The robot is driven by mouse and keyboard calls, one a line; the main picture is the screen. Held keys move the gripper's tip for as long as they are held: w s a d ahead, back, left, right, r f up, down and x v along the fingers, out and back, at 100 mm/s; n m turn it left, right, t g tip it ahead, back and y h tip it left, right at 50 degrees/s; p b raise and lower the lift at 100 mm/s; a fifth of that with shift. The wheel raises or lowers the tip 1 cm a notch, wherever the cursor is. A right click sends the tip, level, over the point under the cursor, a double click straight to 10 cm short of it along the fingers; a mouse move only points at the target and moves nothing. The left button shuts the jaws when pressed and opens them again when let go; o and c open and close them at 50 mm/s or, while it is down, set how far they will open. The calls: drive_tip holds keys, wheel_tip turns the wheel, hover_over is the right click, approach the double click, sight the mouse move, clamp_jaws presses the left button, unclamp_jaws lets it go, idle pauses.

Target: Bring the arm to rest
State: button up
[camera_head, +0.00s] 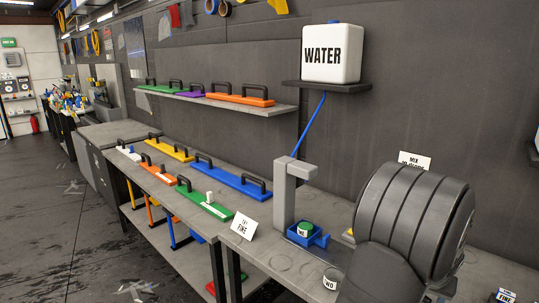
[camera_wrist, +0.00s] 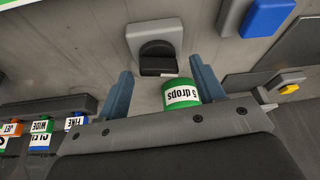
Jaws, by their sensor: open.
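My gripper (camera_wrist: 163,82) shows in the wrist view with its two blue-grey fingers spread apart. A green container with a white label reading "drops" (camera_wrist: 181,93) shows between the fingers, nearer the right one. I see no finger closed on it, and cannot tell how far beyond the fingers it stands. In the head view, my large dark ribbed arm (camera_head: 412,215) fills the lower right, over the bench. My fingers cannot be made out there.
A grey stand (camera_head: 284,190) with a blue tray and green-topped jar (camera_head: 305,229) is left of my arm. A white WATER tank (camera_head: 332,53) sits on a wall shelf. Handled coloured tools lie along the bench (camera_head: 160,185). The floor (camera_head: 60,200) at left is mostly clear.

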drive_tip(key=v, duration=1.5)
drive_tip(key=shift+r, duration=0.25)
drive_tip(key=shift+d+f, duration=0.1)
drive_tip(key=x, duration=1.5)
drive_tip(key=shift+f, duration=0.2)
drive_tip(key=shift+m, duration=0.5)
